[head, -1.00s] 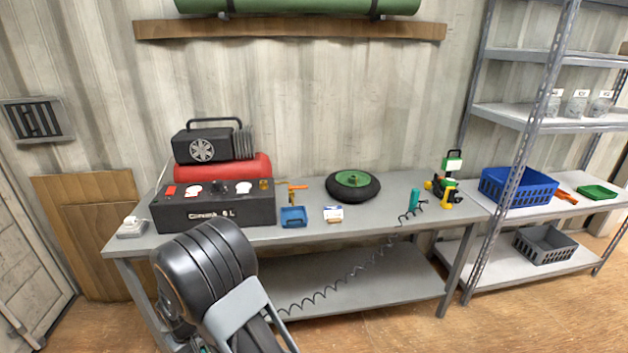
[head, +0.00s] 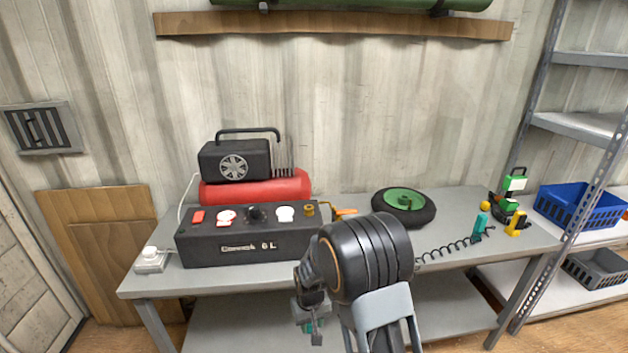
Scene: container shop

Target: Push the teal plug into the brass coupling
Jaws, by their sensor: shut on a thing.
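The brass coupling (head: 309,208) stands on the top right of the black compressor box (head: 248,246), upright and uncovered. My gripper (head: 311,318) is low in the picture, in front of the table's front edge, partly hidden by my own wrist. A small teal piece, which looks like the teal plug (head: 308,327), shows at its jaws, and the gripper is shut on it. The gripper is below and in front of the coupling, well apart from it. A black coiled hose (head: 447,250) runs from a teal fitting (head: 482,222) on the table toward my arm, which hides its near end.
An orange-handled valve (head: 345,212) is just right of the coupling. A red tank (head: 256,187) lies behind the box, and a wheel (head: 404,206) lies to the right. A white switch block (head: 151,260) is at the left end of the table (head: 500,260). A shelf rack stands far right.

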